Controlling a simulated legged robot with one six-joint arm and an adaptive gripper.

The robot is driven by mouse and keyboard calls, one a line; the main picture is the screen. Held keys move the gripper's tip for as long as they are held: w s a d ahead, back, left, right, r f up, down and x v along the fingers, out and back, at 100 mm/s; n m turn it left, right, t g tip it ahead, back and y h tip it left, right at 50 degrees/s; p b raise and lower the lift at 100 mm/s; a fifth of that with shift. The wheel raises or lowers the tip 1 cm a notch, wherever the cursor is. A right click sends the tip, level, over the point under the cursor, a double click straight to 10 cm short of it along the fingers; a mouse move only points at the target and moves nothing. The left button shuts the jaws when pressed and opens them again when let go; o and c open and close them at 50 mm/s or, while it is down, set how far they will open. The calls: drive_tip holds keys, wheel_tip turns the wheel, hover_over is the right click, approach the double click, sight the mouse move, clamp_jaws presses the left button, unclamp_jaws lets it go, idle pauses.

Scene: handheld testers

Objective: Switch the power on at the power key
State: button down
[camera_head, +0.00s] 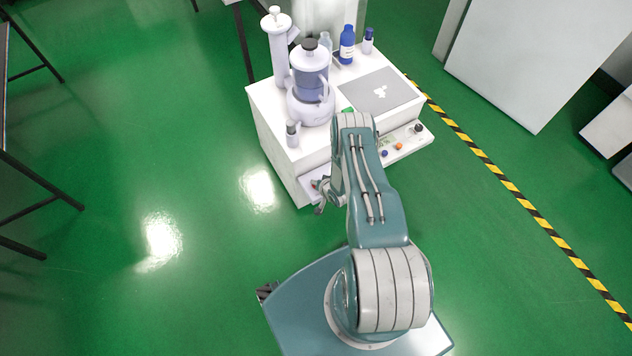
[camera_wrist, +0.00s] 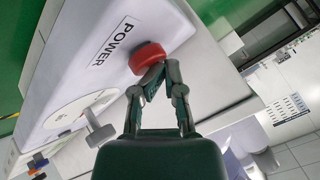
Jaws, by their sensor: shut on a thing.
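A white sloped panel (camera_wrist: 70,95) carries a printed POWER label (camera_wrist: 112,42). A round red knob (camera_wrist: 148,58) sits beside the label; I take it as the power key. My gripper (camera_wrist: 154,77) is at the red knob, its fingertips close together and touching its edge. The jaws are shut on the knob, though the exact contact is partly hidden by the fingers.
A grey lever (camera_wrist: 97,130) on a white dial stands close to my gripper. Green floor is free at left.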

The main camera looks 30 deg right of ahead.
drive_tip(key=shift+s+a+f, duration=0.1)
drive_tip(key=shift+s+a, duration=0.15)
drive_tip(key=shift+s, duration=0.2)
drive_tip(key=shift+w+d+r, duration=0.1)
drive_tip(key=shift+w+r, duration=0.05)
drive_tip(key=shift+r, duration=1.45)
drive_tip(key=shift+w+d+r, duration=0.1)
drive_tip(key=shift+w+r, duration=0.05)
drive_tip(key=shift+r, duration=1.4)
